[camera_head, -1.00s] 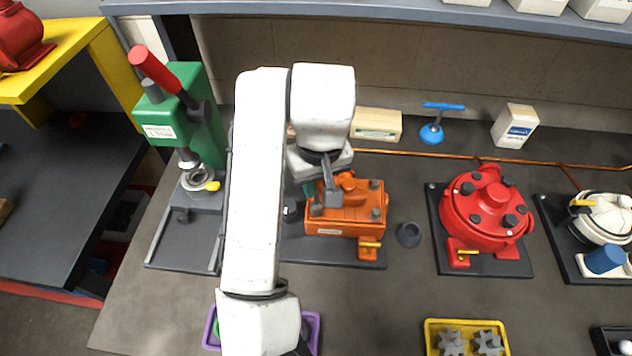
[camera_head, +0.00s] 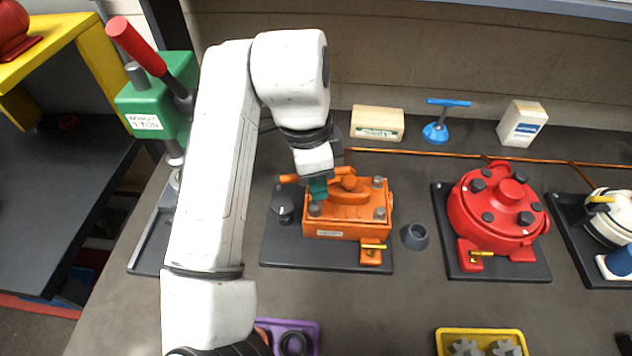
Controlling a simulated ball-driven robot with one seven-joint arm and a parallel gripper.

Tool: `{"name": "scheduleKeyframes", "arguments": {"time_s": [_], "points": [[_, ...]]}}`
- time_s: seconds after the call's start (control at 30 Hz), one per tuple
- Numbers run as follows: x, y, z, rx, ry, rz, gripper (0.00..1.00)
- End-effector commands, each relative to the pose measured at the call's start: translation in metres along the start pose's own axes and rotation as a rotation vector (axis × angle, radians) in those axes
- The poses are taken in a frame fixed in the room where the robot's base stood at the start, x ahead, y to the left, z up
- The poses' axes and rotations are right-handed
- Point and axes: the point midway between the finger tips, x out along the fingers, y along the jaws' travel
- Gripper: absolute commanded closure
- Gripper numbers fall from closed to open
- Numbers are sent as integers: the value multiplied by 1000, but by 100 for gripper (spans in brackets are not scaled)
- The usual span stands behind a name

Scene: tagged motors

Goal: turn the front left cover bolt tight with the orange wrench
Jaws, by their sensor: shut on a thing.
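The orange motor housing (camera_head: 332,228) sits on a dark base plate with grey bolts on its cover. The front left cover bolt (camera_head: 315,209) is at the cover's near left corner. My gripper (camera_head: 317,186) points down just above and behind that bolt and is shut on the orange wrench (camera_head: 292,178). The wrench lies roughly level, its orange bar showing left of the jaws. A teal piece shows at the jaws above the bolt. I cannot tell whether the wrench touches the bolt; the jaws hide part of it.
A green press (camera_head: 160,105) with a red lever stands at left behind my arm. A red round motor (camera_head: 497,205) is to the right, with a small grey cup (camera_head: 414,236) between. A yellow tray (camera_head: 440,342) and purple tray (camera_head: 312,335) lie in front.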

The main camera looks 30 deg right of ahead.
Motion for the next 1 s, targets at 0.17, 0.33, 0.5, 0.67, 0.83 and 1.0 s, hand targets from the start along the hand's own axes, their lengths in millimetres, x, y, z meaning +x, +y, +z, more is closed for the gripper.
{"name": "scheduleKeyframes", "arguments": {"time_s": [0.17,0.33,0.5,0.67,0.83,1.0], "points": [[2,0,1,266,-4,31,100],[1,1,1,423,-3,51,100],[-1,1,0,366,0,43,100],[-3,1,0,305,-1,36,100],[-18,0,-2,306,-2,36,100],[-20,1,-2,307,-1,36,100]]}}
